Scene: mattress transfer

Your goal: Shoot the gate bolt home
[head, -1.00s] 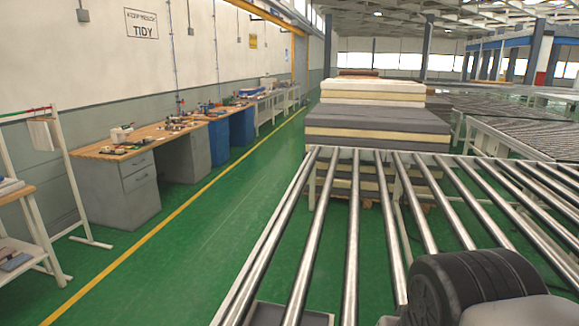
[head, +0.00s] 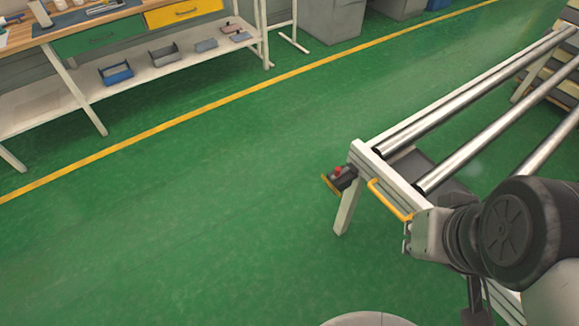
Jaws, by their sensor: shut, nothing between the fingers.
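The gate bolt cannot be made out in the head view. A yellow bar (head: 390,201), bent at its ends, is fixed along the near end of the roller conveyor (head: 400,185); I cannot tell whether it belongs to the gate. My arm, with grey and black links, covers the right part of that end and hides what lies behind it. The fingers of my gripper cannot be made out in this view.
A red button on a dark box (head: 342,177) sits at the conveyor's near left corner. A workbench with a lower shelf (head: 150,84) stands at the upper left. The green floor (head: 190,215) between is clear.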

